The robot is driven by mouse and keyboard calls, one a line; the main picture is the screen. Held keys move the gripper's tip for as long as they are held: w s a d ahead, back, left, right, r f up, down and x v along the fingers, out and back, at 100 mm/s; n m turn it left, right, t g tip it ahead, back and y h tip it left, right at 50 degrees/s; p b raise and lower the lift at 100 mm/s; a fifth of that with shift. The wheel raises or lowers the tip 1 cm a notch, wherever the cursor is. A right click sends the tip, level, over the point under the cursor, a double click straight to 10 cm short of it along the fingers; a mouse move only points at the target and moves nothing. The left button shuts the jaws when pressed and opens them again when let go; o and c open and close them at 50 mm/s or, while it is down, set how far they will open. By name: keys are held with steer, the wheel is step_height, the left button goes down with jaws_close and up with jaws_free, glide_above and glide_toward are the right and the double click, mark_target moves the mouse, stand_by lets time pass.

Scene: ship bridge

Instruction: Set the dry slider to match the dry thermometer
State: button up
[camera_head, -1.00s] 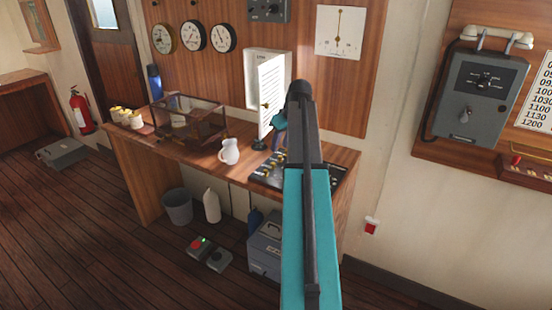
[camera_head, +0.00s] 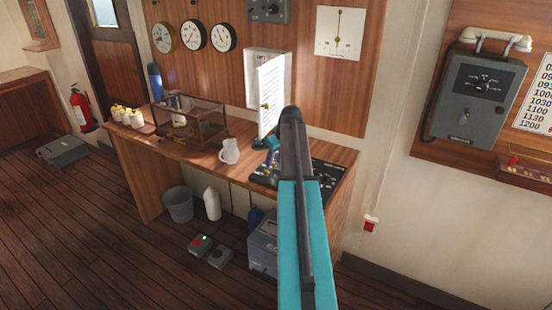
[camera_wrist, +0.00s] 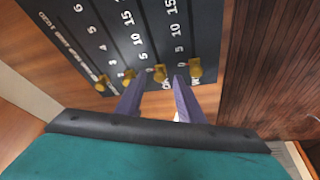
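In the wrist view a dark slider panel (camera_wrist: 125,45) carries several numbered scales with brass knobs. One brass knob (camera_wrist: 160,73) is between or just beyond the tips of my gripper (camera_wrist: 156,85); another brass knob (camera_wrist: 195,70) is just right of the right finger. The purple fingers are apart, and I cannot tell whether they touch a knob. The dry label is not readable, so I cannot tell which slider is the dry one. In the head view the panel (camera_head: 326,172) lies on the desk, partly behind my arm. No thermometer reading is legible.
A white wall box (camera_head: 255,68) with an open door stands behind the panel. A white jug (camera_head: 229,151) and a glass-sided case (camera_head: 195,122) are on the wooden desk (camera_head: 190,150) to the left. Bare wood borders the panel in the wrist view.

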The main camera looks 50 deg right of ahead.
steer(key=shift+f, duration=0.1)
steer(key=shift+c, duration=0.2)
jaws_close()
